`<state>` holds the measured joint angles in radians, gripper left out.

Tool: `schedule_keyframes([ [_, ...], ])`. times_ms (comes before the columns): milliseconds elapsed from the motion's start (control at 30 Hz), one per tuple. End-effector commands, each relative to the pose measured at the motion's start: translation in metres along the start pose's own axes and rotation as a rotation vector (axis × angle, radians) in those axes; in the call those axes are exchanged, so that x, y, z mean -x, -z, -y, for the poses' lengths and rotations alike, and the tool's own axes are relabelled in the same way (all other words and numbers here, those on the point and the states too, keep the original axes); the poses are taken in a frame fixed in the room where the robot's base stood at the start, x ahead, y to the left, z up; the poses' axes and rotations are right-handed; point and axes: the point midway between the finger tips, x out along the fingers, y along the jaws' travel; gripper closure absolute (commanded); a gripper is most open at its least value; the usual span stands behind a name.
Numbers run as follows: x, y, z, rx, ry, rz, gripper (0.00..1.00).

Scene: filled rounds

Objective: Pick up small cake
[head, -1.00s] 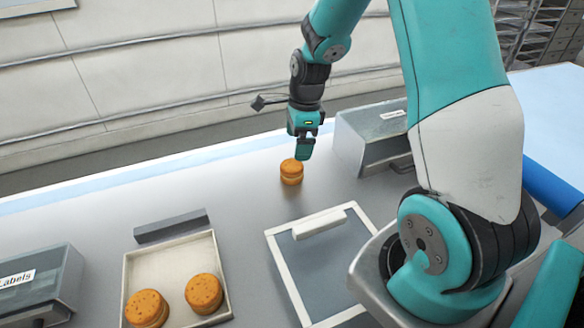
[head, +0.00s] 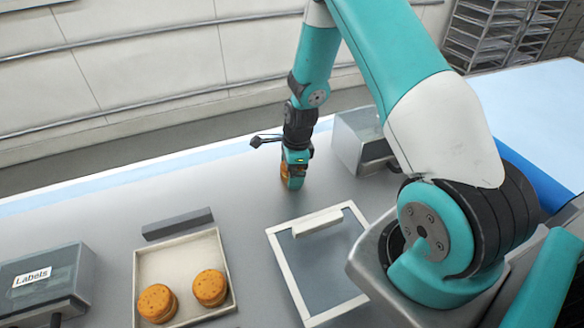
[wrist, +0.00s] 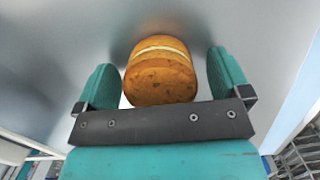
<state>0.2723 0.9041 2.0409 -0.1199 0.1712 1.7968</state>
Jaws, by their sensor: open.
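A small round cake (wrist: 160,78), golden brown with a pale filling line, stands on the grey table. My gripper (wrist: 168,85) is open, with one teal finger on each side of the cake and a gap at each side. In the head view the cake (head: 284,170) is mostly hidden behind my gripper (head: 291,186), which is low at the table. Two similar cakes, a left one (head: 157,303) and a right one (head: 209,288), lie in a pale tray (head: 183,249).
A grey box (head: 362,140) stands right of my gripper. A white-framed panel with a handle (head: 286,262) lies in front. A dark grey bar (head: 178,224) lies behind the tray, and a box marked Labels (head: 45,283) is at left. The table left of my gripper is clear.

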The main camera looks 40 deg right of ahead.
Motion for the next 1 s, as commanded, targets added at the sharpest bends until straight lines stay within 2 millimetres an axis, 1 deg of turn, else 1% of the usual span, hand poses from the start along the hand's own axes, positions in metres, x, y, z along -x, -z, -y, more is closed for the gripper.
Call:
schedule_keyframes([
  [100,0.000,0.000,0.000,0.000,0.001,0.000,0.05],
  [133,0.000,0.000,0.000,0.000,0.001,0.000,0.07],
  [300,0.000,0.000,0.000,0.000,0.001,0.000,0.45],
  [633,0.001,0.000,0.000,0.000,0.001,0.000,0.45],
  [767,0.005,-0.001,0.001,0.000,0.003,0.001,0.45],
  [867,0.014,-0.002,0.001,0.001,0.004,0.001,0.45],
  [967,0.028,-0.004,0.001,0.001,0.005,0.002,0.45],
  [1000,0.037,-0.005,0.002,0.001,0.008,0.002,0.45],
])
